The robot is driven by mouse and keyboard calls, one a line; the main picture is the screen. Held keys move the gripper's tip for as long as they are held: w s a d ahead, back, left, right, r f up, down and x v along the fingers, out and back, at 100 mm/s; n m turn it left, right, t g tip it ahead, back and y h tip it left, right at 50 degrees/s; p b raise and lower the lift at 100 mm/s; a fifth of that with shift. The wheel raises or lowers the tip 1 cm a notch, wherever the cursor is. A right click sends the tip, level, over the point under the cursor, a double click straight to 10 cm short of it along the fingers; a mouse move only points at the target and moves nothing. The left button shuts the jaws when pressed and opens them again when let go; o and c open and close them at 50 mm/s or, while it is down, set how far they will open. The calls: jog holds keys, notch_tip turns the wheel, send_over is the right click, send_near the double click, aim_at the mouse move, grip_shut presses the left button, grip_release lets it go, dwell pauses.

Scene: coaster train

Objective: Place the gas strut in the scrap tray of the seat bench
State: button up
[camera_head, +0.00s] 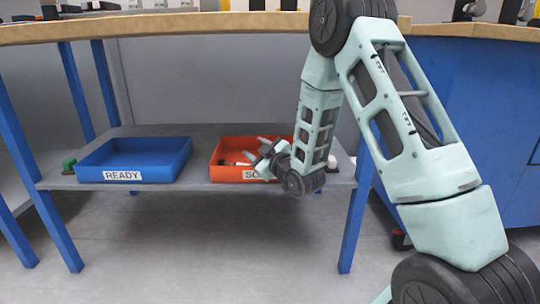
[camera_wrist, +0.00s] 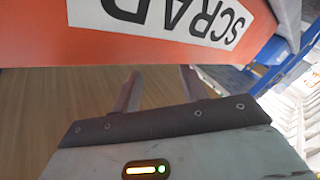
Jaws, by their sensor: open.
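The scrap tray (camera_head: 223,148) is an orange open box on the lower shelf of the bench; my arm covers part of its label. My gripper (camera_head: 257,149) is at the tray's front right, its fingers apart. In the wrist view my gripper (camera_wrist: 160,84) shows two separated fingers with nothing between them, close to the orange tray wall (camera_wrist: 100,45) with its SCRAP label. A small white and dark item (camera_head: 237,163) lies inside the tray; I cannot tell whether it is the gas strut. No gas strut can be clearly made out elsewhere.
A blue tray (camera_head: 136,160) labelled READY stands left on the same grey shelf (camera_head: 120,184). A small green item (camera_head: 69,165) sits at the shelf's left end. The wooden benchtop (camera_head: 170,26) overhangs the shelf, and blue legs (camera_head: 356,215) frame it. The shelf between the trays is clear.

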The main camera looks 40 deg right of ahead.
jog(key=s+p, duration=0.4)
jog(key=s, duration=0.5)
jog(key=shift+s, duration=0.35)
jog(key=s+a+g+y, duration=0.4)
jog(key=a+g, duration=0.6)
jog(key=a, duration=1.1)
jog(key=s+a+r+g+h, duration=0.1)
jog(key=s+g, duration=0.1)
jog(key=s, duration=0.6)
jog(key=s+a+r+g+h, duration=0.1)
jog(key=s+a+g, duration=0.1)
jog(key=s, duration=0.6)
jog(key=s+a+r+n+g+h, duration=0.1)
jog(key=s+g, duration=0.3)
jog(key=s, duration=0.5)
jog(key=shift+a+r, duration=0.55)
jog(key=shift+a, duration=0.1)
